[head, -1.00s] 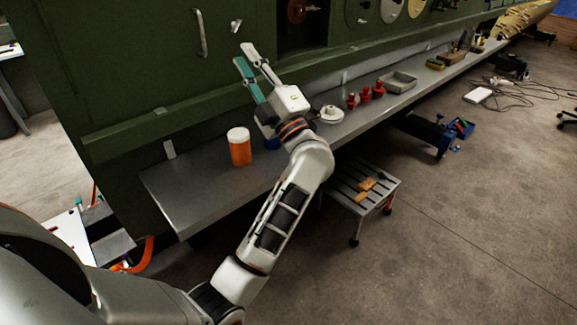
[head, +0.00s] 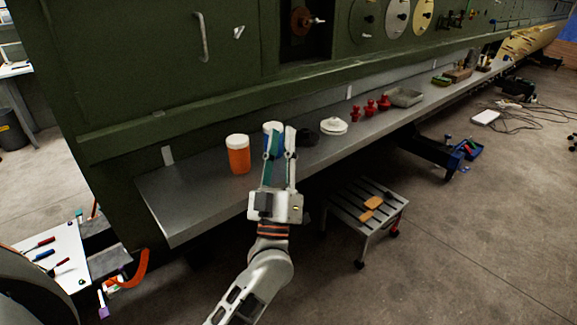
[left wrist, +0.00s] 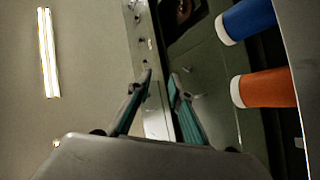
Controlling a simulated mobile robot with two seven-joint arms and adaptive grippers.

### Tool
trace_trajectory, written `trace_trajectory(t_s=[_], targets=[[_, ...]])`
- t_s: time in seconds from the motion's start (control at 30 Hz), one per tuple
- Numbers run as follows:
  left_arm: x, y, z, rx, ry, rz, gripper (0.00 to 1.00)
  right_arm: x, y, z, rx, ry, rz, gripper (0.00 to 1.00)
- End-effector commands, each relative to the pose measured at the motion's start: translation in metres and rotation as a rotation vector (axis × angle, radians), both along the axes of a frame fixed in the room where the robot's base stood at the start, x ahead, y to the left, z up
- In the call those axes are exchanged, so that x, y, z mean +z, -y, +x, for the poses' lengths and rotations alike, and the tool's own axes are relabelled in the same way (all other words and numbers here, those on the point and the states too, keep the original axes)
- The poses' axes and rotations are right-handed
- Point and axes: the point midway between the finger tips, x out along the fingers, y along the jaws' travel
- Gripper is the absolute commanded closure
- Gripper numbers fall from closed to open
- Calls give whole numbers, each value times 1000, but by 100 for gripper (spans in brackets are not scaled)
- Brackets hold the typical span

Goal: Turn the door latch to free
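The green fuselage wall (head: 110,60) carries a door panel with a long pale vertical handle (head: 203,37). A small pale lever (head: 239,31), which looks like the door latch, sits to the right of that handle. My left gripper (head: 281,130) is well below and to the right of the lever, over the bench shelf, touching neither lever nor handle. Its two fingers are apart with nothing between them; the left wrist view also shows the gap between the fingertips (left wrist: 161,77). My right gripper is not in view.
An orange jar (head: 238,156) with a white lid stands on the metal shelf (head: 185,205), left of my gripper. A blue jar (left wrist: 250,18) is partly hidden behind my fingers in the head view. Red pieces (head: 370,107) and a tray (head: 405,96) stand farther right. A step stool (head: 365,205) is below.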

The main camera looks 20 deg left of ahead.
Motion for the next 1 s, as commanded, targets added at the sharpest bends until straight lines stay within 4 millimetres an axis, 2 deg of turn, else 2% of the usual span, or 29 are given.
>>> trace_trajectory(t_s=[0.03, 0.1, 0.33, 0.9, 1.0], targets=[[-11, 3, -1, -9, -19, 18, 80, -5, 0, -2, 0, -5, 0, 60], [-19, 7, -2, -20, -39, 39, 80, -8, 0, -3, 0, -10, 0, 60], [-38, 16, -4, -44, -82, 83, 80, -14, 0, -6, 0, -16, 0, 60], [-40, 18, -4, -48, -89, 90, 80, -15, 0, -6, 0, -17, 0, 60], [-31, 13, -1, -52, -65, 52, 80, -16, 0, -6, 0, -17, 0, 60]])
